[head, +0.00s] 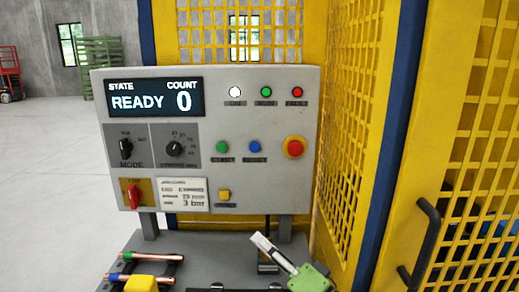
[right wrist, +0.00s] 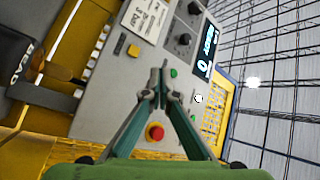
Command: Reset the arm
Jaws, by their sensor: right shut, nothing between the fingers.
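My right gripper (head: 262,242) shows at the bottom of the head view, right of centre, in front of the lower part of the control panel (head: 262,130). Its green body is at the lower right and its fingers point up and left. In the right wrist view my right gripper (right wrist: 162,70) has its fingertips together, with nothing between them. The panel fills the space beyond them, seen tilted. My left gripper is not in view.
The panel has a READY display (head: 155,98), knobs, coloured buttons and a red stop button (head: 294,147). Copper tubes (head: 150,257) lie at the lower left beside a yellow block (head: 141,284). Yellow mesh fencing (head: 350,120) stands on the right, with a dark handle (head: 425,245).

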